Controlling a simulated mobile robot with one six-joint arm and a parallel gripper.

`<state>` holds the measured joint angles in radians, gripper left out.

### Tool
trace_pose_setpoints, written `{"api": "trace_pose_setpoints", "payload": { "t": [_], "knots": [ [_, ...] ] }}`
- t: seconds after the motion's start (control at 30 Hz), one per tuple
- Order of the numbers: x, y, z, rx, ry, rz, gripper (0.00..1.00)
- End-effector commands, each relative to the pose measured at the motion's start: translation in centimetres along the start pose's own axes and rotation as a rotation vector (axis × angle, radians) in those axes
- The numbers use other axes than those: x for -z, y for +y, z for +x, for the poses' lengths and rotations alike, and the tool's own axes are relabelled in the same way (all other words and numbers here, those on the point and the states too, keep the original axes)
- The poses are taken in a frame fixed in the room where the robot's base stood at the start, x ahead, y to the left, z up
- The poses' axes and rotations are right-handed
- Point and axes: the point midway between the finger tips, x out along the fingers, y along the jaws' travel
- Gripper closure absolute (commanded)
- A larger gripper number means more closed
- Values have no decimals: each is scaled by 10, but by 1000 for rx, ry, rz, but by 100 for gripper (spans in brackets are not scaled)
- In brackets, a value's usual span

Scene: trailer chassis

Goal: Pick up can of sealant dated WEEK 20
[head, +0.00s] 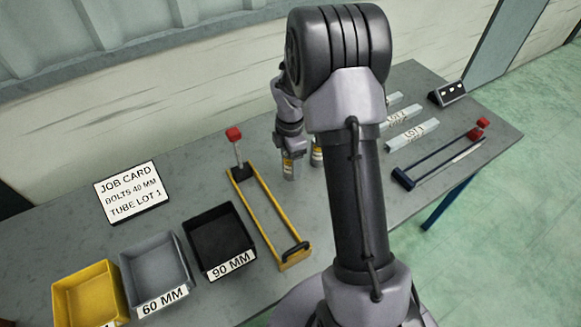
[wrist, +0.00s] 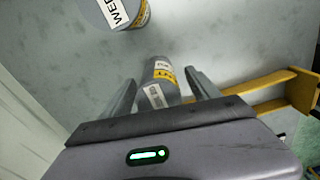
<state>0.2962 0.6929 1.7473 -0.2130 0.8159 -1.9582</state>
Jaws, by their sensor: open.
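Two sealant cans with yellow bands and white labels show in the wrist view. One can (wrist: 158,85) sits between the spread fingers of my gripper (wrist: 161,90); its label is too small to read for a week number. Whether the fingers touch it I cannot tell. The other can (wrist: 122,12) is cut off at the top edge; its label begins "WEE" and the number is out of view. In the head view my gripper (head: 290,152) is down at one can (head: 289,171); the second can (head: 316,157) is just right, partly hidden by my arm.
A yellow frame tool (head: 270,215) with a red-topped handle lies left of my arm. A yellow bin (head: 88,292), grey bin (head: 156,265) and black bin (head: 218,238) stand at front left. A job card (head: 131,193) lies behind. Grey tubes (head: 411,134) and a blue frame tool (head: 437,158) lie right.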

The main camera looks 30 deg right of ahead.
Motion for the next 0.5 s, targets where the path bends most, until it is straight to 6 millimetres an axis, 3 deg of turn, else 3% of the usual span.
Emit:
{"api": "trace_pose_setpoints", "payload": {
  "t": [0.03,0.1,0.3,0.5],
  "knots": [
    [0,0,16,2,1,0,30],
    [0,0,25,2,1,1,30],
    [0,0,23,0,0,1,32],
    [0,0,23,0,0,1,71]
  ]
}}
